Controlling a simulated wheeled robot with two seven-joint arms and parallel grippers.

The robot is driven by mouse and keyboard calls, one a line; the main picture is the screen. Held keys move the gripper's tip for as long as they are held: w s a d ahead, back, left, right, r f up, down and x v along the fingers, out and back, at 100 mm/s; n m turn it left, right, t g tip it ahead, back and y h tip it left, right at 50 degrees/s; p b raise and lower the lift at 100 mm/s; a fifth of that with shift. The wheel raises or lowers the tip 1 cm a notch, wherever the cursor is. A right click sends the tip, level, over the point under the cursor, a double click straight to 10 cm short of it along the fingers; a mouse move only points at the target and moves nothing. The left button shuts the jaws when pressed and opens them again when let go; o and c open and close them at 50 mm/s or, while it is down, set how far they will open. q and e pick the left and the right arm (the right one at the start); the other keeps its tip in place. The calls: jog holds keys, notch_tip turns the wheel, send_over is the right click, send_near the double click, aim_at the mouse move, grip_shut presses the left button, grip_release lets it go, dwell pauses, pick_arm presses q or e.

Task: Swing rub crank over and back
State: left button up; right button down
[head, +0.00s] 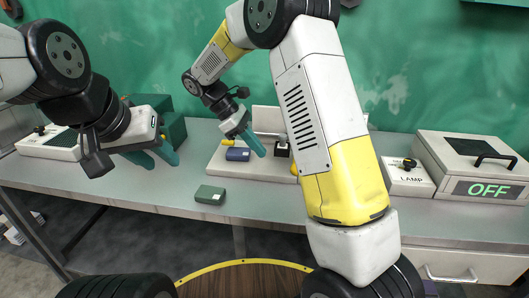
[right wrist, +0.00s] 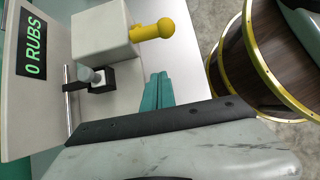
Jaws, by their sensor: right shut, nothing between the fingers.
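The rub tester's pale base (head: 225,168) stands on the bench in the head view, partly hidden behind my right arm. In the right wrist view its panel (right wrist: 35,100) reads "0 RUBS". The crank's yellow knob (right wrist: 165,28) sticks out from a white block (right wrist: 100,33); a sliver of yellow (head: 294,168) shows beside my arm in the head view. My right gripper (head: 257,148) is shut and empty over the tester; its teal fingers (right wrist: 157,90) are below the knob and apart from it. My left gripper (head: 158,156) is open and empty above the bench at left.
A small green block (head: 210,195) lies near the bench's front edge. A lamp switch box (head: 408,180) and a lidded box reading OFF (head: 470,165) stand at right. A round wooden top (head: 245,280) is in front.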

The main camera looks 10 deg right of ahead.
jog(key=x, duration=1)
jog(key=shift+f, duration=0.1)
jog(key=shift+s+d+r, duration=0.1)
jog(key=shift+d+r, duration=0.25)
jog(key=shift+r, duration=0.25)
jog(key=shift+s+d+r, duration=0.1)
jog(key=shift+d+r, duration=0.2)
jog(key=shift+r, duration=0.3)
jog(key=shift+s+d+r, duration=0.1)
jog(key=shift+d+r, duration=0.25)
jog(key=shift+r, duration=0.2)
